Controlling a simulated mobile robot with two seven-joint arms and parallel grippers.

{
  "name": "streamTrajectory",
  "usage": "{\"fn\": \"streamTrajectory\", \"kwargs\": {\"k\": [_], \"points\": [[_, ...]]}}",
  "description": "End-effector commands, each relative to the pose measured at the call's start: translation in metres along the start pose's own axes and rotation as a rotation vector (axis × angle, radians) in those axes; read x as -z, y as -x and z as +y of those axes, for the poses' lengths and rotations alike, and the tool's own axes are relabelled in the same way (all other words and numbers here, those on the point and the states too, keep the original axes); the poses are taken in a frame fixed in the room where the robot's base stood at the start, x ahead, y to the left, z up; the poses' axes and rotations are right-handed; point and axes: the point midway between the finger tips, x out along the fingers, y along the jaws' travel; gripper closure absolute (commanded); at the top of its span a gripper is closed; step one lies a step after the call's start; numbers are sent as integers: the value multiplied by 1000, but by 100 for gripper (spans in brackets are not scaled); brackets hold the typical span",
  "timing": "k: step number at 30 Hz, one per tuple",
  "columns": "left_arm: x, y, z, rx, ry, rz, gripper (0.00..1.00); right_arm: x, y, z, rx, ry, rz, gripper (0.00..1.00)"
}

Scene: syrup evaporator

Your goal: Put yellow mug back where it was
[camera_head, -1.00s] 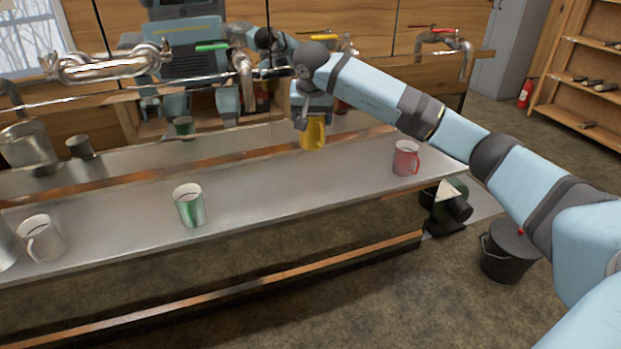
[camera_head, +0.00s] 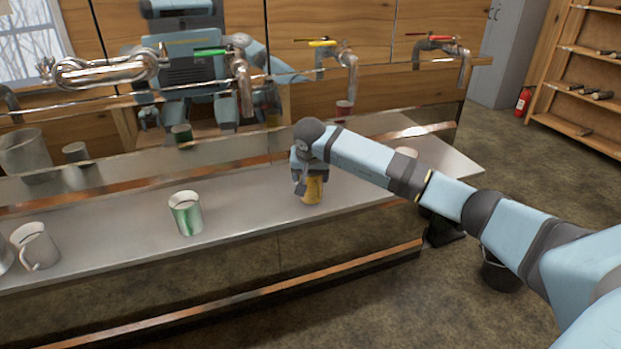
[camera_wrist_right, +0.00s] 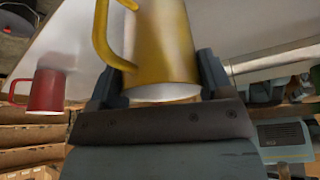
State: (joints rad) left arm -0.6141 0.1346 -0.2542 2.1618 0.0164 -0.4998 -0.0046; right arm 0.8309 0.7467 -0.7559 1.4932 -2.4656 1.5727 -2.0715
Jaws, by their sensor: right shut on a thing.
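The yellow mug (camera_head: 312,190) is at the metal counter, between the green-and-white mug (camera_head: 186,213) and the red mug (camera_head: 406,153). My right gripper (camera_head: 308,180) is shut on it from above. In the right wrist view the yellow mug (camera_wrist_right: 160,45) sits between the two fingers (camera_wrist_right: 158,85), with its handle toward the left. The mug looks upright, at or just above the counter surface; I cannot tell whether its base touches. The red mug is mostly hidden behind my right arm in the head view; it also shows in the right wrist view (camera_wrist_right: 47,90). My left gripper is not in view.
The metal counter (camera_head: 245,205) is clear between the mugs. A black bucket (camera_head: 500,272) stands on the floor at right.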

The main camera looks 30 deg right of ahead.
Motion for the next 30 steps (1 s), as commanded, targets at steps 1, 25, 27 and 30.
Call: {"fn": "streamTrajectory", "kwargs": {"k": [1,25,27,30], "points": [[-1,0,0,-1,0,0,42,-2,-5,0,2,0,0,68],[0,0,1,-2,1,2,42,-4,-9,0,0,0,1,1],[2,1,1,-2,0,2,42,-2,-6,0,1,1,1,1],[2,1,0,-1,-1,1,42,-2,6,0,1,1,3,1]]}}
